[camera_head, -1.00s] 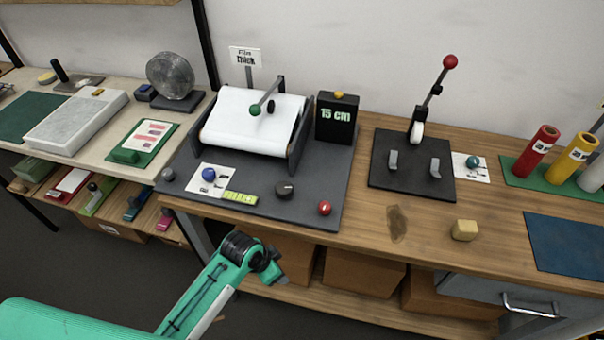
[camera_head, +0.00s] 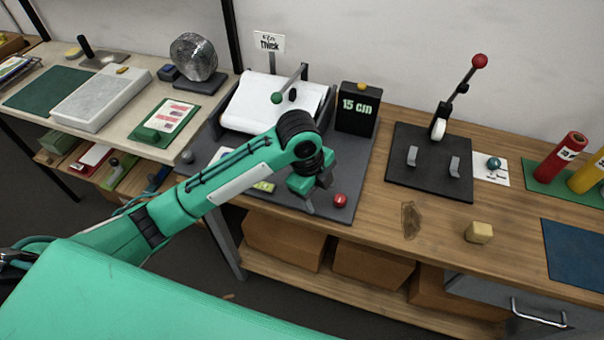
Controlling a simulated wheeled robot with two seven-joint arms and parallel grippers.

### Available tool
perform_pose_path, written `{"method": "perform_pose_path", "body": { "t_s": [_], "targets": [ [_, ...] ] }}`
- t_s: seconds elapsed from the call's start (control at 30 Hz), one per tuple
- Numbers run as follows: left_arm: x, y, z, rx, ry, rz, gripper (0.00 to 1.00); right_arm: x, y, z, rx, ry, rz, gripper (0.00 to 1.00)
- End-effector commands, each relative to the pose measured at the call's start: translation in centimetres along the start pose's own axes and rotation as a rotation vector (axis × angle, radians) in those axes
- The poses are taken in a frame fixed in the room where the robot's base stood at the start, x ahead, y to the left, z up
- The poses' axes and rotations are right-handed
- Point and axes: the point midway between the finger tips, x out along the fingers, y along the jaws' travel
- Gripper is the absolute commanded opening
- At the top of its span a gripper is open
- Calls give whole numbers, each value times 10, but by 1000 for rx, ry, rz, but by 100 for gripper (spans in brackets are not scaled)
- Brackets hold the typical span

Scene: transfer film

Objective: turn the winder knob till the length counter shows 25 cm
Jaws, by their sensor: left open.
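The length counter (camera_head: 357,108) is a black box at the back right of the grey machine base (camera_head: 352,160); its display reads 15 cm. My left gripper (camera_head: 316,194) is open, fingers pointing down over the front of the base. The dark round knob on the base is hidden behind it; whether the fingers touch the knob cannot be told. A red button (camera_head: 340,200) is just right of the gripper. My right gripper is not in view.
A yellow-green strip (camera_head: 263,187) lies partly behind my left arm. A lever press (camera_head: 432,150) with a red ball stands to the right. A tan block (camera_head: 478,232) lies near the table front. The wood between base and press is clear.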

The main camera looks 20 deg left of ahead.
Motion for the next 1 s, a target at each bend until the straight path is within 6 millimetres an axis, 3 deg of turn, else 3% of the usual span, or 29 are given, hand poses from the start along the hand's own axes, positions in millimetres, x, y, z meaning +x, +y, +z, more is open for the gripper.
{"method": "perform_pose_path", "body": {
  "t_s": [0.3, 0.57, 0.77, 1.0],
  "targets": [
    [-60, -45, 48, 317, -104, 129, 65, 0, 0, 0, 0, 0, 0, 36],
    [-89, -58, 69, 421, -129, 191, 65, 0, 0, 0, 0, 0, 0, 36],
    [-80, -56, 72, 428, -127, 199, 65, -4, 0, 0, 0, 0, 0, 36],
    [-35, -48, 80, 427, -127, 200, 65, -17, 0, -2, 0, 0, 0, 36]
  ]
}}
